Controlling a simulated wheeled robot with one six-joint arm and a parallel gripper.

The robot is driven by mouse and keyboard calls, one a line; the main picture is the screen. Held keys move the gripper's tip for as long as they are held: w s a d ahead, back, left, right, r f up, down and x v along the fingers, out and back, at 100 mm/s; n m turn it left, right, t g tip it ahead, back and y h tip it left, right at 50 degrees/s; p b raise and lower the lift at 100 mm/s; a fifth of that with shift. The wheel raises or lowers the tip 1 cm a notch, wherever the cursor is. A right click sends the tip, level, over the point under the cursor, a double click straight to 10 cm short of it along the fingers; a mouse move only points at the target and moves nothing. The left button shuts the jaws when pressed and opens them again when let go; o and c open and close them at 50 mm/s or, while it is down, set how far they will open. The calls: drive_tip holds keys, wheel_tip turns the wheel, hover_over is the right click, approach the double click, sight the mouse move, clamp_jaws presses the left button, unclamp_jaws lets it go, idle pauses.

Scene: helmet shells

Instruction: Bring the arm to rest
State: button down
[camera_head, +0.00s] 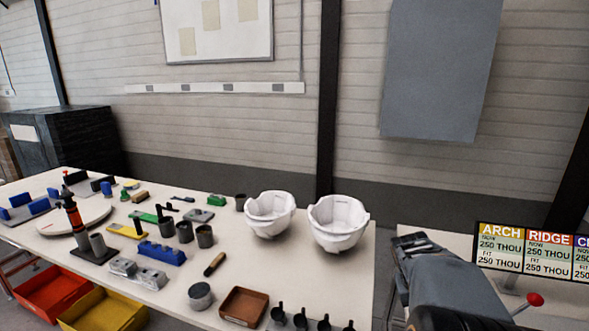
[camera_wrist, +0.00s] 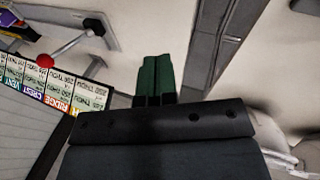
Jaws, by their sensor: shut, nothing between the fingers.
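My gripper (camera_head: 411,241) is at the right of the head view, raised in front of the gap between the long table and the right-hand table. In the wrist view its dark green fingers (camera_wrist: 155,78) are together with nothing between them. Two white helmet shells stand side by side at the right end of the long table, open side up: the left shell (camera_head: 270,214) and the right shell (camera_head: 338,222). My gripper is to the right of both and apart from them.
The long table (camera_head: 350,284) holds a brown tray (camera_head: 243,307), grey cups, a blue block (camera_head: 162,253) and tools. Red (camera_head: 50,294) and yellow bins sit at its front. A sign board (camera_head: 532,250) and a red-knobbed lever (camera_head: 535,299) stand at right, also seen in the wrist view.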

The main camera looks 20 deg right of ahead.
drive_tip(key=a+r+n+t+y+p, duration=0.2)
drive_tip(key=a+r+n, duration=0.1)
drive_tip(key=a, duration=1)
drive_tip(key=a+r+n+t+y+p, duration=0.2)
drive_tip(key=a+r, duration=0.1)
drive_tip(key=a, duration=1.1)
drive_tip(key=shift+w+a+n+y+p, duration=0.2)
drive_tip(key=shift+n+y+p, duration=0.1)
drive_tip(key=shift+n+p, duration=0.1)
drive_tip(key=shift+r, duration=0.1)
